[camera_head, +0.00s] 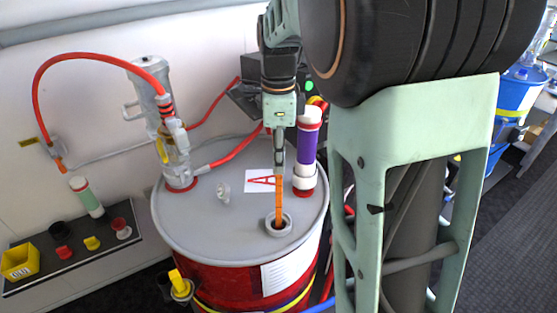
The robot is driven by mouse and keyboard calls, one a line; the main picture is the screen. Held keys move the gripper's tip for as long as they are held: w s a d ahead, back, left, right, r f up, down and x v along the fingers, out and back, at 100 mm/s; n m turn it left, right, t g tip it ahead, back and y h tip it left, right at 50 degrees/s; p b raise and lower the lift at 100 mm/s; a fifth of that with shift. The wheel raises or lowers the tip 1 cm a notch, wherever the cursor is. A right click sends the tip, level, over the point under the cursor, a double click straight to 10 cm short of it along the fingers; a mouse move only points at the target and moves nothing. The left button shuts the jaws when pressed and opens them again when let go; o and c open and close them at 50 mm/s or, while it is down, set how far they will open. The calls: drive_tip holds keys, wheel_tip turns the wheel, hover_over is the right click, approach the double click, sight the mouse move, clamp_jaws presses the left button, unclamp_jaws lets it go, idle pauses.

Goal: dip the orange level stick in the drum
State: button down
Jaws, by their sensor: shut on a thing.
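The orange level stick (278,203) hangs upright below my gripper (279,170). My gripper is shut on the top part of the stick. The stick's lower end is in or right over the round opening (279,224) in the lid of the red drum (232,284); its lower tip is hidden, and I cannot tell how deep it reaches. The drum has a grey lid (220,236) with a raised rim.
A purple cylinder (307,145) stands close right of my gripper. A clear knob (223,194) lies on the lid. A dark shelf (90,257) at left holds a yellow bin (18,262).

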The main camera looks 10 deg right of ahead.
drive_tip(key=shift+r, duration=5.55)
